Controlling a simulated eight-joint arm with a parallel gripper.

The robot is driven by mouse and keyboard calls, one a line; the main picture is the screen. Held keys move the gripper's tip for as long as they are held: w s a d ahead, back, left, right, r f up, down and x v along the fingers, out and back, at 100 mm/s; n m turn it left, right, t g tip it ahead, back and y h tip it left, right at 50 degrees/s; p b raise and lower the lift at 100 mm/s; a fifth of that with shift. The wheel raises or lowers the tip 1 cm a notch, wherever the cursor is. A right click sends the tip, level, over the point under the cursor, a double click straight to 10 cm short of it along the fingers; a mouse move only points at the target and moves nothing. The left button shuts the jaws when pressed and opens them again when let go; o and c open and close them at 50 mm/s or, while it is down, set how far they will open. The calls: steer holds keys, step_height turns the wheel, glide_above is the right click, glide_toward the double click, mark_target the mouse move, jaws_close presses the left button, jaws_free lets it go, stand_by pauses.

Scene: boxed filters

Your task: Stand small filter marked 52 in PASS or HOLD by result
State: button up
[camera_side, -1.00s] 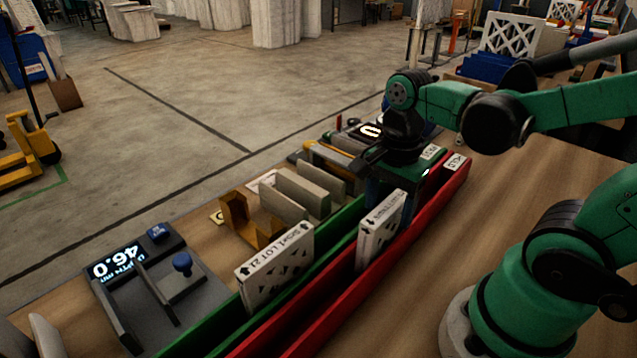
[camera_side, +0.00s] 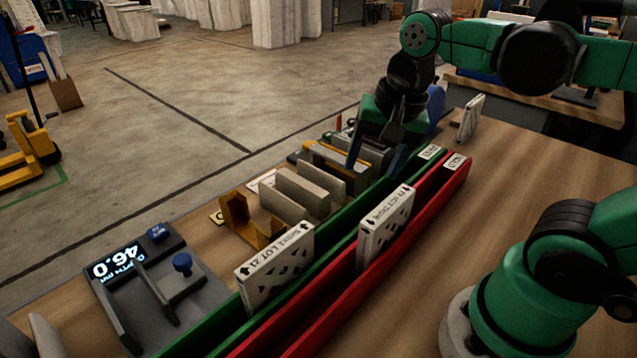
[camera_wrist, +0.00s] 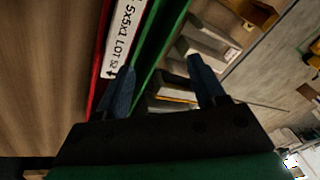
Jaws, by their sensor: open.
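A white filter (camera_side: 384,228) stands upright in the red-walled channel (camera_side: 452,182). Its label in the wrist view (camera_wrist: 128,38) reads 5x5x1 LOT 52. Another white filter (camera_side: 275,272) stands upright in the green-walled channel (camera_side: 342,222), nearer the camera; its label seems to read LOT 21. My gripper (camera_side: 376,165) is open and empty, above the far end of the channels and apart from both filters. Its two blue fingers (camera_wrist: 162,68) are spread in the wrist view, with the LOT 52 filter beyond them.
A gauge with a display (camera_side: 115,262) showing 46.0 stands at the left. Grey blocks (camera_side: 302,190) and a yellow-brown bracket (camera_side: 240,218) stand beside the green channel. Another white panel (camera_side: 470,118) stands at the back right. The table's right side (camera_side: 540,185) is clear.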

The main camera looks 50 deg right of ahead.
steer(key=shift+w+a+f+n+t, duration=0.4)
steer(key=shift+n+t, duration=0.3)
steer(key=shift+n, duration=1.1)
steer(key=shift+w+a+f+n+t, duration=0.35)
steer(key=shift+w+n+t, duration=0.3)
steer(key=shift+n, duration=1.15)
steer(key=shift+w+a+f+n+t, duration=0.2)
steer(key=shift+w+f+n+t, duration=0.4)
steer(key=shift+n, duration=1.2)
steer(key=shift+s+r, duration=0.15)
steer(key=shift+s, duration=0.05)
